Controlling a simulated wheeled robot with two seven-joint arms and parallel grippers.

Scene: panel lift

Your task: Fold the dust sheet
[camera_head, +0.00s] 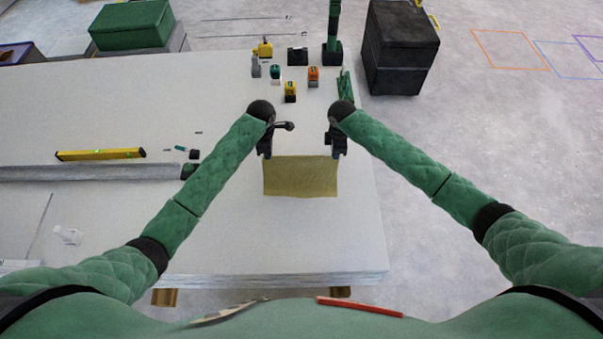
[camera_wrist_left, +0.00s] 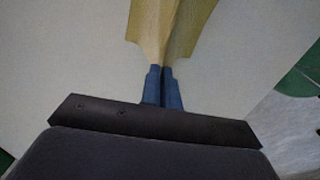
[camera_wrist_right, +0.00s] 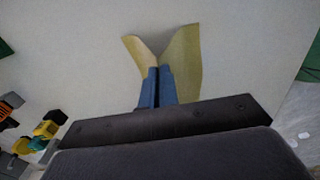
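The dust sheet (camera_head: 300,178) is a yellow-tan cloth lying on the pale panel stack (camera_head: 225,230), near its right end. My left gripper (camera_head: 266,152) is at the sheet's far left corner, and my right gripper (camera_head: 337,151) is at its far right corner. In the left wrist view, the blue fingers (camera_wrist_left: 164,72) are closed with the sheet (camera_wrist_left: 172,28) pinched and creased between them. In the right wrist view, the blue fingers (camera_wrist_right: 160,73) are closed on the sheet (camera_wrist_right: 180,55), which flares out on both sides. The sheet's underside and any layers are hidden.
Several small tools, including a yellow one (camera_head: 290,90) and an orange one (camera_head: 313,75), stand beyond my grippers. A yellow level (camera_head: 100,154) lies at left. A black case (camera_head: 398,48) stands on the floor at right. The panel in front of the sheet is clear.

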